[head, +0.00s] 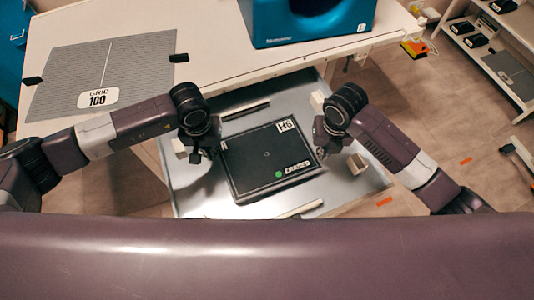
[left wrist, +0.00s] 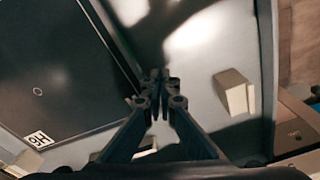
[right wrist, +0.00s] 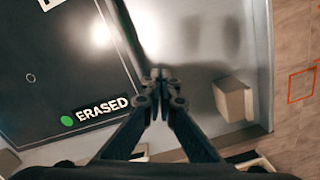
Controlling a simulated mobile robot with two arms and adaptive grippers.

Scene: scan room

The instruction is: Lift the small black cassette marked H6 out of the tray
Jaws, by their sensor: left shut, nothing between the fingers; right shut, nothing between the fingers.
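The black cassette marked H6 (head: 262,168) lies flat in the grey metal tray (head: 190,196), with a white H6 label, an ERASED label and a green dot. My left gripper (head: 196,156) is shut and empty at the cassette's left edge. My right gripper (head: 322,152) is shut and empty at its right edge. In the left wrist view the closed fingers (left wrist: 158,82) are over bare tray beside the cassette (left wrist: 60,70). In the right wrist view the closed fingers (right wrist: 158,82) are likewise beside the cassette (right wrist: 70,60). I cannot tell whether either touches it.
Pale blocks, such as one at the right (head: 356,164), stand in the tray around the cassette. A grey mat labelled GRID 100 (head: 130,62) lies on the white table (head: 215,45) with a blue machine (head: 310,22). A shelf (head: 500,60) holds black items at the far right.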

